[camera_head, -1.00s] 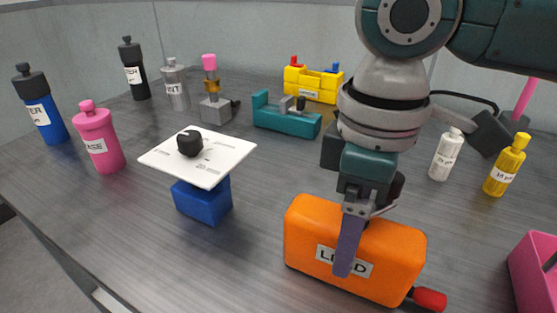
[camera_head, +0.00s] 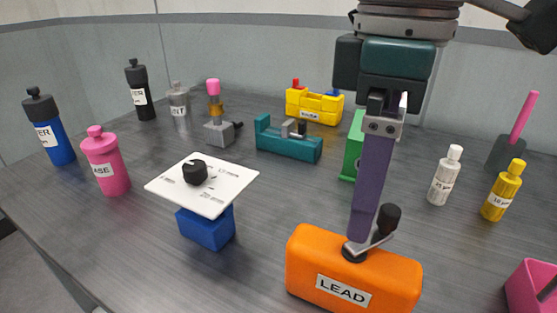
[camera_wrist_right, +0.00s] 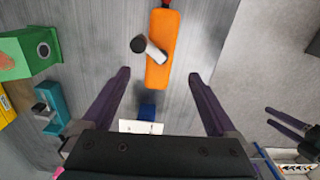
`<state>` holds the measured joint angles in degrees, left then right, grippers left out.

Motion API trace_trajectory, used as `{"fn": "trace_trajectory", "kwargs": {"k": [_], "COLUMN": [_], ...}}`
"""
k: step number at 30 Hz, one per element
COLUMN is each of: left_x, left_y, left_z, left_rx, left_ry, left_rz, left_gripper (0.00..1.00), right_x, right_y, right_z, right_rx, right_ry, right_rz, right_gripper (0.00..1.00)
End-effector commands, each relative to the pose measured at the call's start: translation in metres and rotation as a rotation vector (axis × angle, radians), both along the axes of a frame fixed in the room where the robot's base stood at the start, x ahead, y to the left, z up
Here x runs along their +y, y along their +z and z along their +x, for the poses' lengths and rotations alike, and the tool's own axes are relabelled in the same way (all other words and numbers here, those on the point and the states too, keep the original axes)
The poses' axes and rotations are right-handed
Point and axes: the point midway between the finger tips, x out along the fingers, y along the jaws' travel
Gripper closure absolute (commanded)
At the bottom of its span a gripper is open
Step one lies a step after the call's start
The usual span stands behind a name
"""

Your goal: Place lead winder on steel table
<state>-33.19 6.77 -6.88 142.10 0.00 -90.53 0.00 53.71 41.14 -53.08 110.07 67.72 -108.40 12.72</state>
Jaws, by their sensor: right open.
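The lead winder (camera_head: 305,262) is an orange box labelled LEAD, with a dark-knobbed crank on top. It rests on the steel table (camera_head: 262,272) near the front edge of the head view. In the right wrist view the winder (camera_wrist_right: 165,28) lies beyond the fingertips, with a red end at the top. My right gripper (camera_head: 362,232) points down above the winder, its fingers overlapping in the head view. In the right wrist view my right gripper (camera_wrist_right: 158,75) is open and empty. My left gripper (camera_wrist_right: 267,115) shows at the right there, its two fingers apart.
A white plate with a black knob (camera_head: 228,180) sits on a blue block (camera_head: 208,230) left of the winder. Behind stand a teal vise (camera_head: 285,146), a green box (camera_head: 352,150) and a yellow bin (camera_head: 314,108). Bottles (camera_head: 444,178) stand right; a pink container (camera_head: 530,285) is at lower right.

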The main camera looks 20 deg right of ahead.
Motion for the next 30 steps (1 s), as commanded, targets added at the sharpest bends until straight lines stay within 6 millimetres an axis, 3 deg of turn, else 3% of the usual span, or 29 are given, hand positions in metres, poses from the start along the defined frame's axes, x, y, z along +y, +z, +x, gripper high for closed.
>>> {"fn": "trace_trajectory", "kwargs": {"k": [2,5,13,18,20,24,30], "left_x": [0.001,0.001,0.002,0.002,0.002,0.001,-0.001], "left_y": [0.002,0.002,0.002,0.002,0.002,0.002,0.002], "left_z": [0.000,0.000,0.000,0.000,0.000,0.000,0.000], "left_rx": [0.000,0.000,0.000,0.001,0.000,0.001,0.001], "left_ry": [-0.002,-0.004,-0.005,-0.004,-0.004,-0.002,0.001], "left_rz": [0.003,0.005,0.007,0.007,0.006,0.003,-0.002], "left_gripper": [0.42,0.42,0.42,0.42,0.42,0.42,0.42], "right_x": [0.001,0.007,0.072,0.088,0.082,0.050,0.005], "right_y": [0.008,0.006,-0.049,-0.073,-0.082,-0.100,-0.113], "right_z": [0.001,-0.003,-0.032,-0.054,-0.064,-0.090,-0.125], "right_rx": [-0.004,-0.005,-0.107,-0.194,-0.222,-0.270,-0.293], "right_ry": [0.001,0.013,0.022,-0.126,-0.211,-0.407,-0.562], "right_rz": [0.002,0.015,0.221,0.330,0.338,0.281,0.150], "right_gripper": [0.07,0.07,0.07,0.07,0.07,0.07,0.07]}}
